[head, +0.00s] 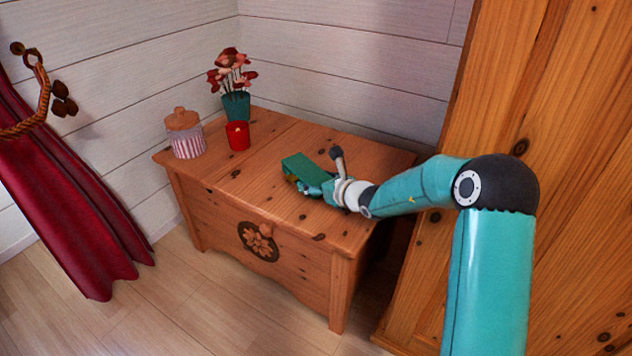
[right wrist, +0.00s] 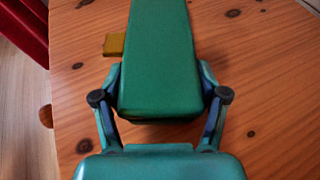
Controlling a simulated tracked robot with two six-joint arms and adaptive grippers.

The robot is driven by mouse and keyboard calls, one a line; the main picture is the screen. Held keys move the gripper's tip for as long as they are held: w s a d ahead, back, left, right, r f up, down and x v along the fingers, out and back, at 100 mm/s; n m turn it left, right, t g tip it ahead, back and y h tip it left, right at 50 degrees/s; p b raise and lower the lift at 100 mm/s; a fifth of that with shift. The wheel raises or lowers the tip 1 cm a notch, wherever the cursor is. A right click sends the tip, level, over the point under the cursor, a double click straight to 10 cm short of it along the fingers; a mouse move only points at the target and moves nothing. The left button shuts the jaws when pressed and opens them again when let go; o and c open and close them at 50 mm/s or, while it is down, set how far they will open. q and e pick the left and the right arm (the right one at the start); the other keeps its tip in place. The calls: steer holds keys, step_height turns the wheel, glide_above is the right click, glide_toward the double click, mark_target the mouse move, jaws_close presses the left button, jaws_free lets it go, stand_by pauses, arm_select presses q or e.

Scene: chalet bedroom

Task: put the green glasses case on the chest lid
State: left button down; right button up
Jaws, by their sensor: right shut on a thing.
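The green glasses case (head: 304,168) is at the middle of the wooden chest lid (head: 262,190) in the head view. My right gripper (head: 312,185) is shut on its near end. In the right wrist view the case (right wrist: 160,55) lies lengthwise between the two fingers of the gripper (right wrist: 160,100), with the lid's wood (right wrist: 265,60) around it. I cannot tell whether the case touches the lid or is just above it. A small yellow-brown piece (right wrist: 114,44) shows at the case's left side. My left gripper is not in view.
A striped jar with a wooden lid (head: 186,138), a red candle (head: 238,136) and a teal pot of red flowers (head: 236,105) stand at the lid's back left. A wooden wardrobe (head: 570,130) is at the right. A red curtain (head: 65,200) hangs at the left.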

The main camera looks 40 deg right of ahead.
steer(key=shift+f+b, duration=0.45)
steer(key=shift+b, duration=0.05)
stand_by(0.3)
steer(key=o, duration=1.6)
steer(key=shift+c, duration=0.2)
